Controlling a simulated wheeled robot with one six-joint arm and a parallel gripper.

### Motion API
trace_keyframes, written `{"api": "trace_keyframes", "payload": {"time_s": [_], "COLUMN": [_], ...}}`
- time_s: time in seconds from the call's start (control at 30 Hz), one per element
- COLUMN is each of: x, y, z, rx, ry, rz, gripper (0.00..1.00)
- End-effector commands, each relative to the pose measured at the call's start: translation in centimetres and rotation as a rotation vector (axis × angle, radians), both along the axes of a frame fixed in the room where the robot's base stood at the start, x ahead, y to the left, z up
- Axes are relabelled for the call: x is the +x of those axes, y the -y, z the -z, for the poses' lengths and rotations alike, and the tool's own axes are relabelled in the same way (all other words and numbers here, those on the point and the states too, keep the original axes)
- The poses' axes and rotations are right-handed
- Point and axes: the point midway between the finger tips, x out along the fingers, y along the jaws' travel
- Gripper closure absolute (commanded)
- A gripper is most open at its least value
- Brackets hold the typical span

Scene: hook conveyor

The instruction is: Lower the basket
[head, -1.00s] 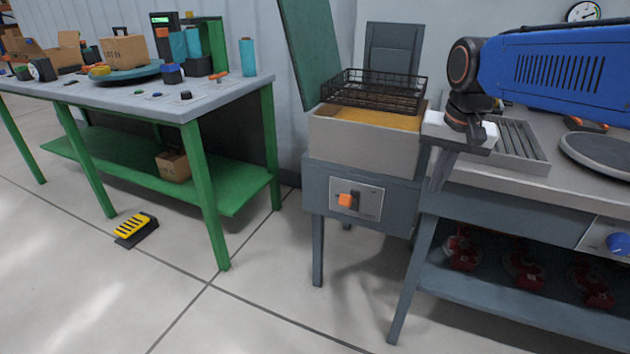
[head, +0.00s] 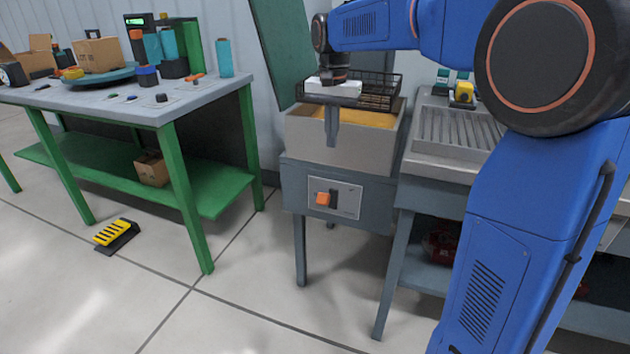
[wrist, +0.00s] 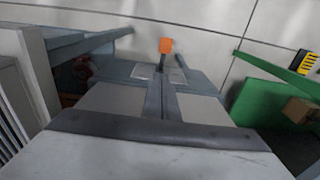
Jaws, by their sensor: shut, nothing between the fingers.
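The black wire basket (head: 378,92) sits above the yellow liquid (head: 372,118) of a grey vat (head: 300,132). On the vat stand's front is a light panel (head: 349,206) with an orange-handled lever (head: 323,198). My gripper (head: 332,142) points down at the vat's front, its fingers closed together and empty, above the lever panel. It hides part of the basket and vat wall. In the wrist view, my shut fingers (wrist: 161,82) point towards the orange lever handle (wrist: 166,46), with a gap seen between them. The basket is not visible there.
A green-legged table (head: 165,110) with boxes and cans stands on the left, with a yellow-black pedal (head: 115,235) on the floor in front. A tall green panel (head: 275,50) rises behind the vat. A grey worktable with a ribbed tray (head: 450,130) adjoins on the right.

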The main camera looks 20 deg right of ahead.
Motion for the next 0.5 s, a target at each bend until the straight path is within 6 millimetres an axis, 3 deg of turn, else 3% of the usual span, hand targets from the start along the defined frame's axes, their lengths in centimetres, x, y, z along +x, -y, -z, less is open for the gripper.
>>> {"api": "trace_keyframes", "payload": {"time_s": [0.5], "x": [0.93], "y": [-0.22], "z": [0.14], "rx": [-0.001], "ry": [-0.009], "rz": [0.017], "gripper": [1.0]}}
